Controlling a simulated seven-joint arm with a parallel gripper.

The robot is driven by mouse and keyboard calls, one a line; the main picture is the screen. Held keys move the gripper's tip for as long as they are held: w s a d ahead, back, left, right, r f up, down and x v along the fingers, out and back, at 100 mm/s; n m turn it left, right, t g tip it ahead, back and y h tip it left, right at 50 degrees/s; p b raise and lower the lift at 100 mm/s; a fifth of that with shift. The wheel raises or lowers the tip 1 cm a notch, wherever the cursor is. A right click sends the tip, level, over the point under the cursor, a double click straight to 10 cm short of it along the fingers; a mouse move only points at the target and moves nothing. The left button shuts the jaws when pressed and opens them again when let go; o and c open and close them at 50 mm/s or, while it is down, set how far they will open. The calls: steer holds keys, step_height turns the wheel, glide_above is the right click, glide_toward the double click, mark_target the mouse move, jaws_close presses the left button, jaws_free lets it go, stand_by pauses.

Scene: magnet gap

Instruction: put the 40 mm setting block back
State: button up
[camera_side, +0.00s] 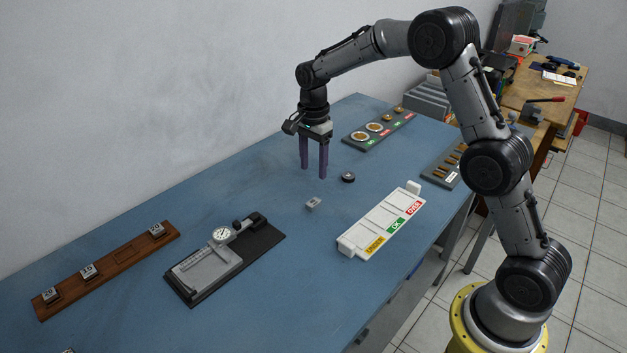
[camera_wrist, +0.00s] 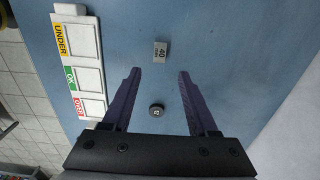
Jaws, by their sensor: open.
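The 40 mm setting block (camera_wrist: 160,51) is a small grey block marked 40, lying on the blue table. In the side view the block (camera_side: 313,203) sits alone between the dial gauge and the white tray. My gripper (camera_side: 314,174) is open and empty above the table, behind the block. In the wrist view the block lies beyond the purple fingertips of my gripper (camera_wrist: 158,72). The wooden rack (camera_side: 107,270) at the left holds several marked blocks. One recess (camera_side: 124,254) in it, between two blocks, is empty.
A small dark round part (camera_side: 348,177) lies beside my gripper and shows between the fingers in the wrist view (camera_wrist: 157,110). The dial gauge (camera_side: 221,234) stands on a black base. A white labelled tray (camera_side: 382,222) is at the right. Open table lies around the block.

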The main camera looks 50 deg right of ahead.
steer(key=s+a+r+n+t, duration=0.3)
steer(key=s+r+n, duration=0.5)
steer(key=s+r, duration=0.65)
steer(key=s+a+n+t, duration=0.1)
steer(key=s+n, duration=0.4)
steer(key=s, duration=0.4)
steer(key=s+a+f+n+t, duration=0.1)
steer(key=s+n, duration=0.4)
steer(key=s, duration=0.4)
steer(key=shift+s+f+t, duration=0.25)
steer(key=shift+s+t, duration=0.05)
